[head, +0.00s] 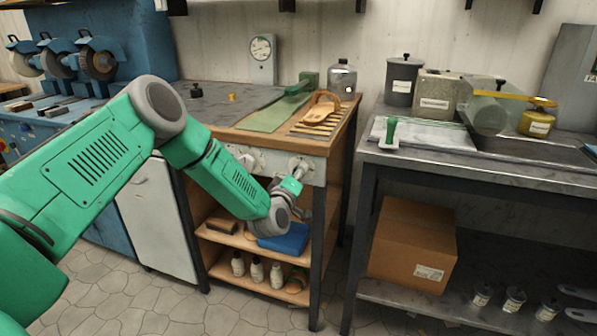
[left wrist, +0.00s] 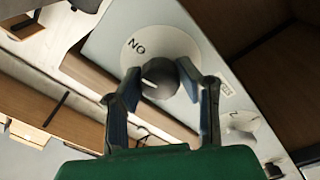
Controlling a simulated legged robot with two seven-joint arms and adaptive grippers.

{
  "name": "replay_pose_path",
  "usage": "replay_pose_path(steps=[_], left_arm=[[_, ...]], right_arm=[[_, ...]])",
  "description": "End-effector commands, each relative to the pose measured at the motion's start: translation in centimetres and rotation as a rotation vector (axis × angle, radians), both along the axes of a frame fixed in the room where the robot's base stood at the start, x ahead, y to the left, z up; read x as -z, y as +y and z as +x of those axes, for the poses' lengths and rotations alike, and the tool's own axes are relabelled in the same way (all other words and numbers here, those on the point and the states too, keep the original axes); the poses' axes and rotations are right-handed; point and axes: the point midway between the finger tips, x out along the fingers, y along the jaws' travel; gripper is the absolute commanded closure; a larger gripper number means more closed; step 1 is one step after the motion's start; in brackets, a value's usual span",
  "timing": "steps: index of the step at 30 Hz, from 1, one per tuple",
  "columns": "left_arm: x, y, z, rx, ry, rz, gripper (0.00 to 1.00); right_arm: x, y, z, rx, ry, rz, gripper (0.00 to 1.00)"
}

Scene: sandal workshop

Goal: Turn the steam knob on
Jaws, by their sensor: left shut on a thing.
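The steam knob (left wrist: 161,78) is a dark round knob on a white dial plate (left wrist: 178,44) in the left wrist view. The plate carries upside-down lettering that appears to be ON, above and left of the knob. A short white mark shows at the knob's left side. My left gripper (left wrist: 168,92) has one finger on each side of the knob and is shut on it. In the head view, my left gripper (head: 291,183) is at the right end of the workbench's front panel (head: 317,171) and largely hides the knob. My right gripper is not in view.
Another white round plate (left wrist: 243,121) sits farther along the panel. Above the panel, the bench holds a wooden sandal form (head: 320,109) and a metal canister (head: 342,80). Shelves below hold several bottles (head: 257,270) and a blue item (head: 285,239). A grey table (head: 470,170) stands at right.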

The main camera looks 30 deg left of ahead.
Motion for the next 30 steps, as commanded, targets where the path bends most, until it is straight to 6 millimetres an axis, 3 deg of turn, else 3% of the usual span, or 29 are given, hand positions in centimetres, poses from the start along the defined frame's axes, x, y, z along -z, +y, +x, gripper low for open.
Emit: replay_pose_path(steps=[1, 12, 29, 30], left_arm=[[0.86, -0.38, -0.33, 0.01, 0.029, 0.031, 0.99], [1.03, -0.32, -0.36, 0.01, 0.07, 0.193, 0.99], [1.09, -0.17, -0.39, 0.009, 0.077, 0.223, 0.99], [1.08, -0.16, -0.39, 0.009, 0.076, 0.222, 0.66]], right_arm=[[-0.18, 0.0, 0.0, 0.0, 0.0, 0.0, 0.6], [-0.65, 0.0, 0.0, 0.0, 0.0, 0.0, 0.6], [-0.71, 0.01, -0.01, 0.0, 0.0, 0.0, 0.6], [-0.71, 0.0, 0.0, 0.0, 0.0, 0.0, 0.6]])
